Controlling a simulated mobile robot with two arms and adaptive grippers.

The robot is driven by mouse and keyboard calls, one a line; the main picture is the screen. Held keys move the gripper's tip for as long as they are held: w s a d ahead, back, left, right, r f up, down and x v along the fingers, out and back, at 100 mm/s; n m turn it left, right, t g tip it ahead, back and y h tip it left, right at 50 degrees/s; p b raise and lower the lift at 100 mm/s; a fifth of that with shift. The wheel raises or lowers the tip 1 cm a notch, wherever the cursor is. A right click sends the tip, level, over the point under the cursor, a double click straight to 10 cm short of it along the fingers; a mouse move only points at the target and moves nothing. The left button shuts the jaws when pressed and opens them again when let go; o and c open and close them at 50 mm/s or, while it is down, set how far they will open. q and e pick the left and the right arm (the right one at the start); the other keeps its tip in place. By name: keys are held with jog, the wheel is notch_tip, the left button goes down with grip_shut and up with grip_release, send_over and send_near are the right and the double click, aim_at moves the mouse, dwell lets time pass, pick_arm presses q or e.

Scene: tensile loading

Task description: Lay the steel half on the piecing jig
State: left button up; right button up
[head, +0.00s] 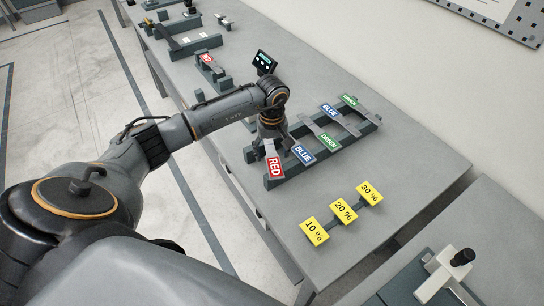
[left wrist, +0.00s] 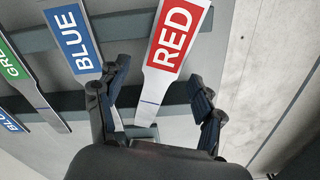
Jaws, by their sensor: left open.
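Flat grey steel pieces with coloured labels lie across a dark two-rail rack (head: 327,148). The red-labelled piece (head: 275,167) is at the near left end; it also shows in the left wrist view (left wrist: 172,45), with its narrow part toward my gripper. My left gripper (head: 268,145) is over this end of the rack. In the left wrist view the gripper (left wrist: 155,95) is open, its fingers apart around the red piece's narrow end. A small dark fixture (head: 218,78) farther back holds another red-labelled piece (head: 206,57); I cannot tell whether it is the piecing jig.
Yellow 10 %, 20 % and 30 % tags (head: 344,211) stand at the table's near end. A small screen (head: 264,62) stands behind my arm. Other fixtures (head: 187,45) are at the far end. Bare tabletop (head: 400,150) lies right of the rack.

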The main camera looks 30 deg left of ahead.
pick_arm(q)
jog(key=shift+c, duration=0.4)
grip_shut()
jog(key=shift+r, duration=0.15)
